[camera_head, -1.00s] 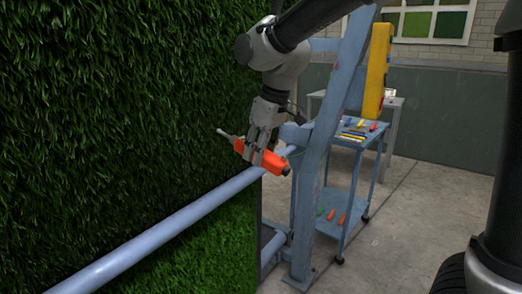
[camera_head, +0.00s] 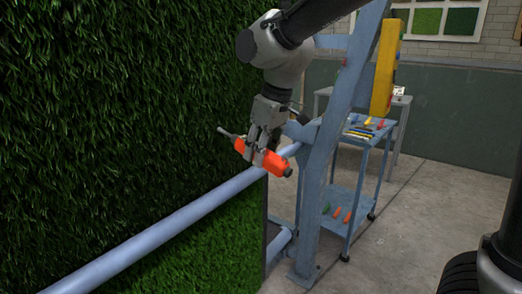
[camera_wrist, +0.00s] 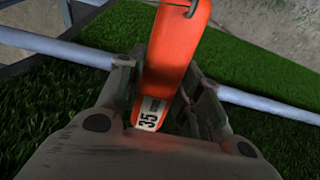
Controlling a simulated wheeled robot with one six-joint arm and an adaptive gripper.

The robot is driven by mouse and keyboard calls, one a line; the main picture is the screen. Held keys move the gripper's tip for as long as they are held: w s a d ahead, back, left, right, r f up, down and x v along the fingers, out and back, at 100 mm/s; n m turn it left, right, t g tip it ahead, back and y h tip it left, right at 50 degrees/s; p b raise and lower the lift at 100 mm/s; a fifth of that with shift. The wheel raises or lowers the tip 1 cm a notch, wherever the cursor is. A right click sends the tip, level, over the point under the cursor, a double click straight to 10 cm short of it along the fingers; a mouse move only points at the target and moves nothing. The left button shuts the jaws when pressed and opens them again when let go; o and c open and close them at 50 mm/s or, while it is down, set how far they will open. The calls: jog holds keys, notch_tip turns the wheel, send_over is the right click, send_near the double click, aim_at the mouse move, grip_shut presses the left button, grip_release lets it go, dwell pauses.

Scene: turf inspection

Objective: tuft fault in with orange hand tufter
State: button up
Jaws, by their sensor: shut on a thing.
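My gripper (camera_head: 263,140) is shut on the orange hand tufter (camera_head: 273,164) and holds it in the air, beside the upright turf and near the blue rail. The tufter's thin grey tip points left toward the turf and looks apart from it. In the wrist view the tufter (camera_wrist: 172,55) lies between my gripper's fingers (camera_wrist: 160,95), with a white label reading 35 on it. The turf (camera_head: 110,100) is a dark green upright sheet filling the left side. I cannot make out a fault on it.
A blue rail (camera_head: 170,228) runs along the turf to a slanted blue post (camera_head: 325,150). A yellow control box (camera_head: 386,68) hangs on the post. Behind stands a blue cart (camera_head: 362,138) with coloured tools on both shelves. Concrete floor at right is open.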

aim_at(280, 156)
jog(key=shift+s+d+f, duration=0.35)
jog(key=shift+s+d, duration=0.4)
jog(key=shift+d, duration=0.2)
jog(key=shift+s+d+f, duration=0.35)
jog(key=shift+s+d, duration=0.4)
jog(key=shift+d, duration=0.25)
jog(key=shift+s+d+f, duration=0.35)
jog(key=shift+s+d, duration=0.4)
jog(key=shift+d, duration=0.2)
jog(key=w, duration=0.1)
jog(key=w+a+r+m, duration=0.1)
jog(key=shift+w+a+m, duration=0.25)
jog(key=shift+w+m, duration=0.05)
jog(key=w, duration=0.1)
jog(key=w+f+m, duration=0.1)
jog(key=w, duration=0.1)
jog(key=w+m, duration=0.1)
jog(key=w, duration=0.1)
jog(key=shift+w+f+t+h, duration=0.1)
jog(key=shift+f+t+h, duration=0.2)
jog(key=shift+h, duration=0.1)
jog(key=w+d+f+m+h, duration=0.1)
jog(key=w+d+f+m, duration=0.4)
jog(key=w+d+f, duration=0.65)
jog(key=d+f+m, duration=0.1)
jog(key=d+f, duration=0.6)
jog(key=d, duration=0.4)
jog(key=shift+s+d+f+m+t+h, duration=0.15)
jog(key=shift+d+f+m+t+h, duration=0.15)
jog(key=shift+d+f+m+h, duration=0.1)
